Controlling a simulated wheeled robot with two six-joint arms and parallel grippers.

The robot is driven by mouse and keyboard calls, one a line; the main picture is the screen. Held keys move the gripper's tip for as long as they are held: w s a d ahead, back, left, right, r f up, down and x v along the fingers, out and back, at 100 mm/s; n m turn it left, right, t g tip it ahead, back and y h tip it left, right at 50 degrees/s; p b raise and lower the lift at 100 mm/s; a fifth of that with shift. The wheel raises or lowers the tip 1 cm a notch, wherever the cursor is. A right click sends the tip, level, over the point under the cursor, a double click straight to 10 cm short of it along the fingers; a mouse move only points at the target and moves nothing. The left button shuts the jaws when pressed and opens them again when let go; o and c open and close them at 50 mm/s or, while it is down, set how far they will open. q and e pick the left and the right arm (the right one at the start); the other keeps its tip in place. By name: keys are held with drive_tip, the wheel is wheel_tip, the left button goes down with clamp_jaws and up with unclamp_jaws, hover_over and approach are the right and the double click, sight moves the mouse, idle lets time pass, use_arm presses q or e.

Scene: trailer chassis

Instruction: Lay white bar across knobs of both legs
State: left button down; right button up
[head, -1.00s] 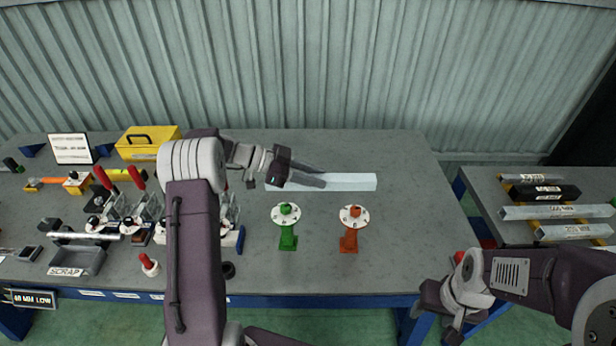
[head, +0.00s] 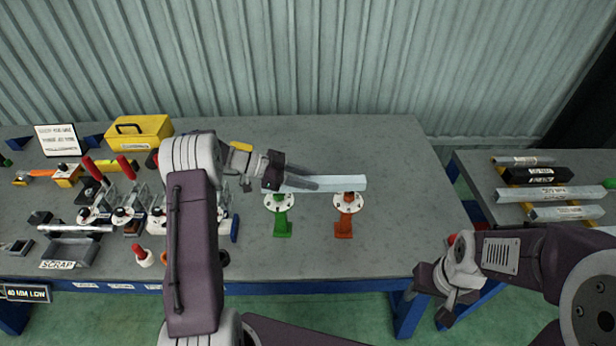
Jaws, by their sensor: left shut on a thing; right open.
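The white bar (head: 338,184) is level, held at its left end by my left gripper (head: 292,180), which is shut on it. My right gripper (head: 447,294) is open and empty, off the front right of the table.
The grey table (head: 330,258) is clear around the legs. Red-handled clamps (head: 104,195), a scrap tray (head: 72,252) and a yellow toolbox (head: 140,136) stand on the left. A side table on the right holds several labelled bars (head: 550,194).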

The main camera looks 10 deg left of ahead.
use_arm(q)
drive_tip(key=shift+f+b, duration=0.95)
drive_tip(key=shift+b, duration=0.65)
drive_tip(key=c, duration=0.9)
unclamp_jaws()
drive_tip(key=shift+a+r, duration=0.1)
drive_tip(key=shift+a, duration=0.3)
drive_tip(key=b+v, duration=0.2)
drive_tip(key=v, duration=0.6)
drive_tip(key=shift+s+a+r, duration=0.1)
drive_tip(key=shift+r, duration=0.05)
